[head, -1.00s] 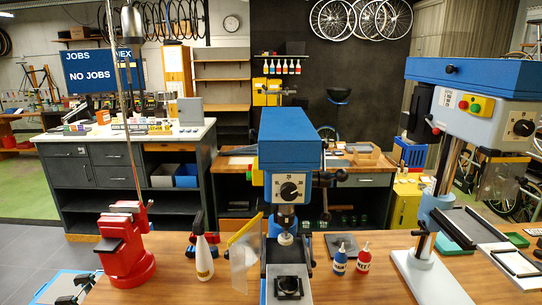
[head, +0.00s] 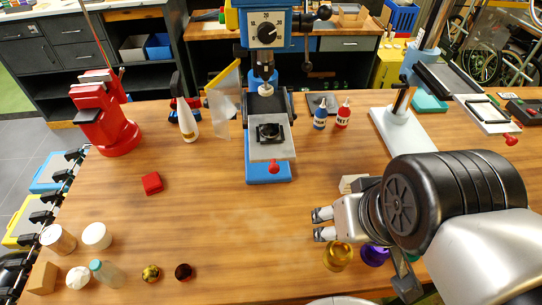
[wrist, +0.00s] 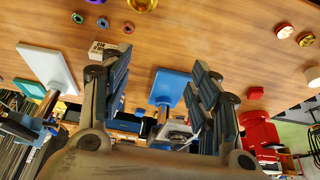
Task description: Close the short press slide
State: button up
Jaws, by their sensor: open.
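The short drill press stands at the middle back of the table on a blue base (head: 268,172). Its silver slide (head: 270,150) carries a dark block and sticks out toward me, with a red knob (head: 273,167) at its front end. My gripper (head: 320,224) is open and empty, in front and to the right of the slide and apart from it, pointing left. In the wrist view, the blue base (wrist: 172,88) shows between the spread fingers (wrist: 155,80); the slide (wrist: 176,130) is partly seen there, and I cannot make out its knob.
The tall press's pale base (head: 405,135) and its own slide (head: 490,115) are at the right. Two bottles (head: 331,116) stand beside the short press. A red vise (head: 110,125) and a red block (head: 152,183) are at left. Table in front of the slide is clear.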

aim_at(262, 150)
jog(key=u, duration=0.8)
jog(key=k+l+u, duration=0.15)
jog(key=l+u, duration=0.3)
jog(key=k+l+u, duration=0.2)
jog(key=u, duration=0.3)
